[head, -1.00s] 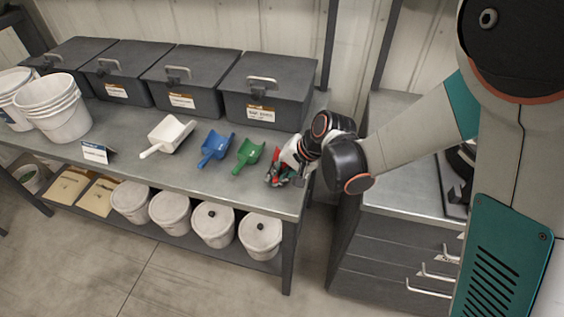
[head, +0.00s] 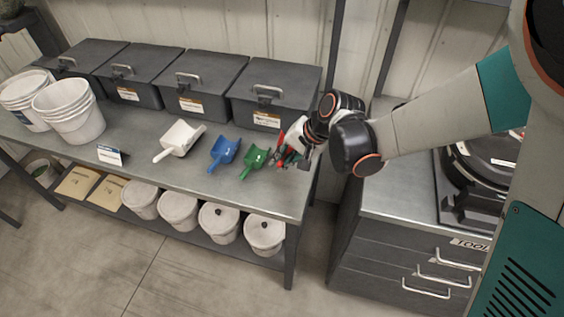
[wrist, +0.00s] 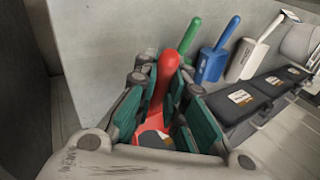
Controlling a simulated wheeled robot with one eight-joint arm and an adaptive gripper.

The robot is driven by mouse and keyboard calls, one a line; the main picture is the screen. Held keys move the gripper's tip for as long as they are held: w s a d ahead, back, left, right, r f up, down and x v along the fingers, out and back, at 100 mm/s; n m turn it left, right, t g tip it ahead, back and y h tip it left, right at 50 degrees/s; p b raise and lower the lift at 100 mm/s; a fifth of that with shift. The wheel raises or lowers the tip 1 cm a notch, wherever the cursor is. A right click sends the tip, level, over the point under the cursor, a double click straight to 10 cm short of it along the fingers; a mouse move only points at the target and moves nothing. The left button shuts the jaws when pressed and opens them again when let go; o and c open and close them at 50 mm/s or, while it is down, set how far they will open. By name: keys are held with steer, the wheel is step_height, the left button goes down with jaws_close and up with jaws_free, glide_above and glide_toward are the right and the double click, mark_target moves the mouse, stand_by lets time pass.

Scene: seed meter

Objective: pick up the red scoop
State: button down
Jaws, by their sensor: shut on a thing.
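The red scoop (wrist: 169,66) shows in the wrist view between the two finger pads of my gripper (wrist: 165,105), its rounded red end pointing up the picture. My gripper is shut on it. In the head view, my gripper (head: 291,154) is at the right end of the grey table, just right of the green scoop. Small red parts of the red scoop (head: 281,139) show around the fingers, and the rest is hidden. I cannot tell from these frames how far it is off the tabletop.
The green scoop (head: 254,161), blue scoop (head: 224,152) and white scoop (head: 180,139) lie in a row to the left on the table (head: 215,183). Dark lidded bins (head: 275,92) stand behind. White buckets (head: 72,110) stand at the left. A drawer cabinet (head: 410,245) is at the right.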

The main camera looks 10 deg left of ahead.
step_height(320, 180, up, 11)
steer(key=p, duration=0.6)
steer(key=shift+f, duration=0.2)
